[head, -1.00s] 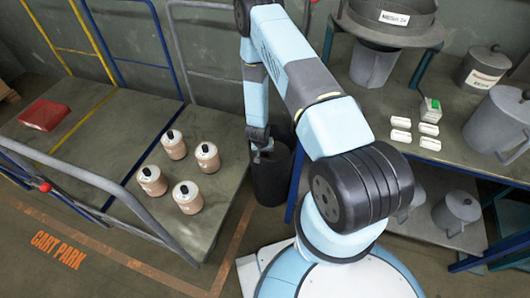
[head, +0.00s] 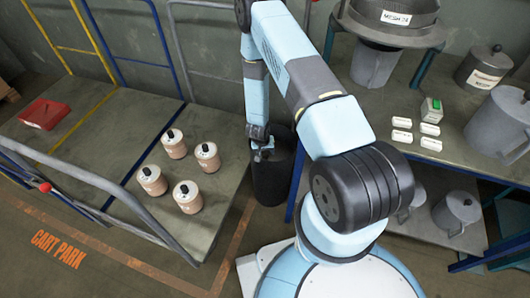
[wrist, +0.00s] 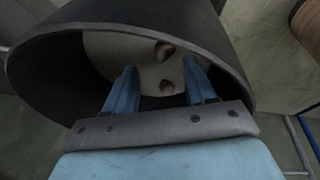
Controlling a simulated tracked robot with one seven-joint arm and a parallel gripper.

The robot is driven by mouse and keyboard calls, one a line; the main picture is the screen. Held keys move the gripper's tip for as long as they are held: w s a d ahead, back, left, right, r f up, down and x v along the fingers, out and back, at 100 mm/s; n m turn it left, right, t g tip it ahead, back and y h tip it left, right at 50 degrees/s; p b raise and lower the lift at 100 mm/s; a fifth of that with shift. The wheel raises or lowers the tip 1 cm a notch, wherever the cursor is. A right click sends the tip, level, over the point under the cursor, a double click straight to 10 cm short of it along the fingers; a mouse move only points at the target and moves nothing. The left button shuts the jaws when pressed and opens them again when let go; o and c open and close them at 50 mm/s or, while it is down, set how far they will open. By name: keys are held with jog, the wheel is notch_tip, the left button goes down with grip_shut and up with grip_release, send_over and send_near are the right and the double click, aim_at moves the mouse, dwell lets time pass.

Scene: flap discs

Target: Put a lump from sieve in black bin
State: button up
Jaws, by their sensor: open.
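The black bin (head: 272,180) stands on the floor between the cart and the bench. My gripper (head: 263,152) points down at its mouth. In the wrist view, my gripper (wrist: 157,85) has its two blue fingers spread apart inside the rim of the black bin (wrist: 50,60), with nothing between them that I can make out as held.
The flat cart (head: 90,150) at left carries several capped jars (head: 187,195) and a red object (head: 44,114). The bench (head: 380,95) at right holds white blocks (head: 401,137), a small green-white box (head: 431,108) and grey cans (head: 500,120). Cart rails stand close behind the bin.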

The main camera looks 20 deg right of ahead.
jog(key=a+r+n+t+y, duration=0.1)
jog(key=a+r+y, duration=0.15)
jog(key=r, duration=2.15)
jog(key=a+r+n+t+y, duration=0.1)
jog(key=a+r, duration=0.2)
jog(key=r, duration=2.1)
jog(key=s+d+r+n+t, duration=0.1)
jog(key=s+d+r, duration=0.2)
jog(key=s+r, duration=1.05)
jog(key=s+d+r, duration=0.1)
jog(key=s+r, duration=0.3)
jog(key=s, duration=0.3)
jog(key=s+d+r+h, duration=0.1)
jog(key=s+d+r, duration=0.1)
jog(key=s+r, duration=0.3)
jog(key=shift+s+d+r+n+t, duration=0.15)
jog(key=shift+s+d+n+t, duration=0.2)
jog(key=shift+s, duration=0.9)
